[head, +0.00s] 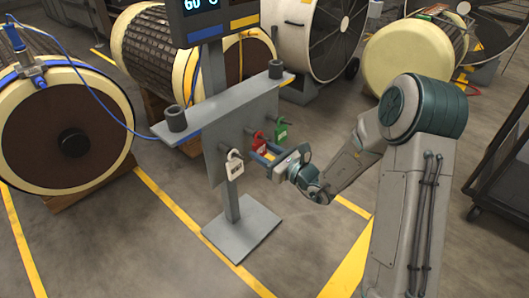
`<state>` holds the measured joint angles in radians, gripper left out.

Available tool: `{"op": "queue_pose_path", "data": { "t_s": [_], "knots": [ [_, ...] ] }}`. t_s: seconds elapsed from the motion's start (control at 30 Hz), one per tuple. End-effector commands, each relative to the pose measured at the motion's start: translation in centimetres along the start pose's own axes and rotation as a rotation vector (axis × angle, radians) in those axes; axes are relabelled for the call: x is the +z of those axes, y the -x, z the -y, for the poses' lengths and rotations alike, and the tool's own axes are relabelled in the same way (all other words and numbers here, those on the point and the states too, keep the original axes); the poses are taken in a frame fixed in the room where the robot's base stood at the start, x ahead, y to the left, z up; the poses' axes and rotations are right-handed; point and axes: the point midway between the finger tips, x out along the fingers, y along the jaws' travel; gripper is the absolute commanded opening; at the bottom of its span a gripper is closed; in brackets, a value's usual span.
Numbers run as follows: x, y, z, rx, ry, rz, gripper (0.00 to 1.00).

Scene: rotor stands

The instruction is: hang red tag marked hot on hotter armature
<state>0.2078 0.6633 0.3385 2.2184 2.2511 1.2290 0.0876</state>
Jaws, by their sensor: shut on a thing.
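A red tag (258,138), shaped like a padlock, is at the grey panel (210,155) of a stand. My gripper (262,151) reaches it from the right and is shut on it; the fingers partly cover the tag. I cannot tell whether the tag is still on its peg. A large armature (35,135) with a cream rim and dark end face lies at the left. A second armature (150,50) lies behind the stand. A display (205,8) above the panel reads 60 °C, with blue and yellow bars below; its top is cut off.
A white tag (234,168) and a green tag (281,131) hang on the panel beside the red one. A blue cable (103,100) runs to the left armature. A white fan drum (310,45) and another cream-ended roll (410,60) stand behind; a dark cart (505,180) is at right.

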Motion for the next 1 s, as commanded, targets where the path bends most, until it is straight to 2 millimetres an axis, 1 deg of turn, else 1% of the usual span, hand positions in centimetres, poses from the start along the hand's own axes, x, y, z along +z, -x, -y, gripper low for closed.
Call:
{"op": "queue_pose_path", "data": {
  "t_s": [0.17,1.0],
  "knots": [
    [0.3,0.3,0.0,-0.001,0.000,0.000,0.23],
    [1.6,6.1,0.1,-0.001,0.000,-0.001,0.23]
  ]
}}
